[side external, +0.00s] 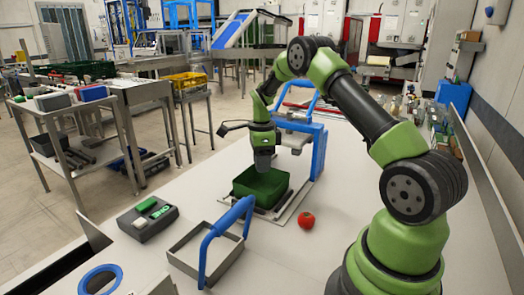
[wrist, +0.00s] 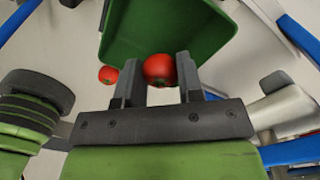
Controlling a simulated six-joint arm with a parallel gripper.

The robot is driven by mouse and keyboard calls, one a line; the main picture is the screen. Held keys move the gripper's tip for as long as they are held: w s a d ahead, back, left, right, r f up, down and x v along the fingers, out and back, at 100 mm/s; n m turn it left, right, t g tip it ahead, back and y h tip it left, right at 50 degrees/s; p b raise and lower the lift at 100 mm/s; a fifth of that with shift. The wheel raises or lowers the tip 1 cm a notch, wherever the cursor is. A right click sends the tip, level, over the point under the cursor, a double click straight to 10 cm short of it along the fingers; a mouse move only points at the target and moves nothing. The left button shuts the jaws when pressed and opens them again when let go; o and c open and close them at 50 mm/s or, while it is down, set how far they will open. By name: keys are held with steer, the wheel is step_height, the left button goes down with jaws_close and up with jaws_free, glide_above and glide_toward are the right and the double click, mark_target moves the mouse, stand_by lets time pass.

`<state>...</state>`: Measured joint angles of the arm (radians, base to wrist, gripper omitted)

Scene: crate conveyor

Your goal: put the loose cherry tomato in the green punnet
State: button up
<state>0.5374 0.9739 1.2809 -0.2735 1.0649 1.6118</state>
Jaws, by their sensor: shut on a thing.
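The green punnet (side external: 270,190) stands open on a flat tray in the side view, and it also shows in the wrist view (wrist: 165,28). My gripper (side external: 263,168) points down just over the punnet's far side. In the wrist view my gripper (wrist: 158,72) is shut on a red cherry tomato (wrist: 160,69), which overlaps the punnet's edge. Its exact height over the punnet is unclear. A second red tomato (wrist: 108,75) shows beside the left finger. In the side view one red tomato (side external: 306,220) lies on the table, right of the punnet.
A blue-handled metal frame (side external: 206,250) stands in front left of the punnet. A blue framed device (side external: 318,145) stands close behind it. A grey box with green items (side external: 147,219) and a blue ring (side external: 100,279) lie left. The table's front middle is clear.

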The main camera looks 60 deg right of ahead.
steer(key=shift+f, duration=3.7)
steer(key=o, duration=1)
steer(key=shift+r, duration=3.5)
